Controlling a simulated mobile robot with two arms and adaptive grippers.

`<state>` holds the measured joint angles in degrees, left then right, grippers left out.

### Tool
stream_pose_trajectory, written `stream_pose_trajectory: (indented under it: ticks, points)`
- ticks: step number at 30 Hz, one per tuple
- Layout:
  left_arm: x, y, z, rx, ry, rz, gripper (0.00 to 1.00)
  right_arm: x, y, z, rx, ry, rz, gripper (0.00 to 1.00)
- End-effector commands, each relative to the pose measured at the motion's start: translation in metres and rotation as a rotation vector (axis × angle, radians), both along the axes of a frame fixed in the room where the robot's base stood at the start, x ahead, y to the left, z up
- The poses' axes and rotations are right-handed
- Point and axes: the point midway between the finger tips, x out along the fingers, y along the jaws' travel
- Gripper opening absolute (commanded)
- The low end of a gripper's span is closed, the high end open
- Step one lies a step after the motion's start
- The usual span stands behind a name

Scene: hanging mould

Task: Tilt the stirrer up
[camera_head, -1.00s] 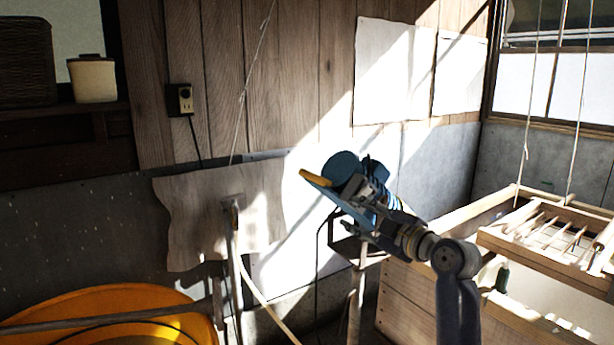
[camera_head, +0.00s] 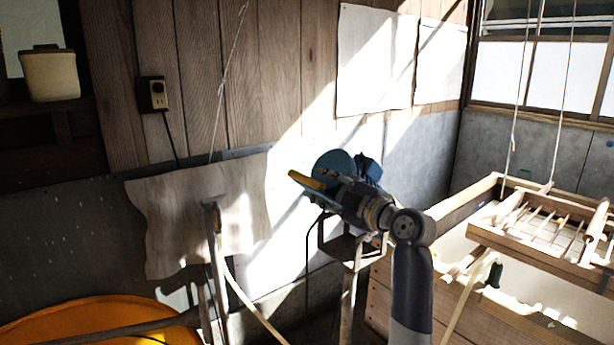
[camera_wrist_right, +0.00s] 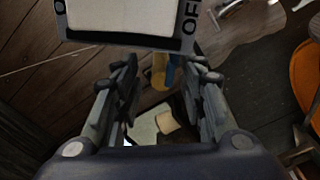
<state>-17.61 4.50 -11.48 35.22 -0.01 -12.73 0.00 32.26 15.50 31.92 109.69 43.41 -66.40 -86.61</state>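The blue motor-like unit (camera_head: 333,163), which I take to be the stirrer, sits on a dark metal stand (camera_head: 347,290) in front of the wall. A yellow bar (camera_head: 304,180) sticks out on its left side. My right gripper (camera_head: 338,193) is in front of the unit and hides part of it. In the right wrist view, its two fingers (camera_wrist_right: 167,80) are apart. A yellow piece (camera_wrist_right: 160,72) and a blue piece (camera_wrist_right: 177,70) show between them; I cannot tell whether they touch. My left gripper is out of view.
A wooden vat (camera_head: 400,300) stands at the right, with a slatted frame (camera_head: 540,262) hanging over it on cords. A yellow-orange tub (camera_head: 90,318) is at the lower left. A wooden post (camera_head: 214,250) and a socket (camera_head: 153,95) with a cable are left of the stand.

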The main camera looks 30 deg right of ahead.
Motion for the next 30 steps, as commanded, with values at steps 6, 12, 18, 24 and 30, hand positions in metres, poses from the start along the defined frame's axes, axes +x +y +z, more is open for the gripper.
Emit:
stream_pose_trajectory:
  ticks: [6, 12, 18, 24, 30]
  points:
    - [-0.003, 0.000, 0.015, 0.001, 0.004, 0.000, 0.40, 0.039, 0.005, 0.003, 0.004, 0.001, 0.004, 0.38]
    - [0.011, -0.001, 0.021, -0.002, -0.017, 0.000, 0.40, 0.056, 0.005, 0.001, 0.002, 0.001, 0.001, 0.38]
    - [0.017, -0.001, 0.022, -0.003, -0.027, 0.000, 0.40, 0.061, 0.006, -0.001, -0.001, 0.002, 0.001, 0.38]
    - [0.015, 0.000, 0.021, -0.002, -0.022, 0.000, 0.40, 0.061, 0.006, 0.000, -0.001, 0.001, 0.001, 0.33]
    - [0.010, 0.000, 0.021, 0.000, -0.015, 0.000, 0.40, 0.061, 0.005, 0.000, -0.002, 0.000, 0.000, 0.00]
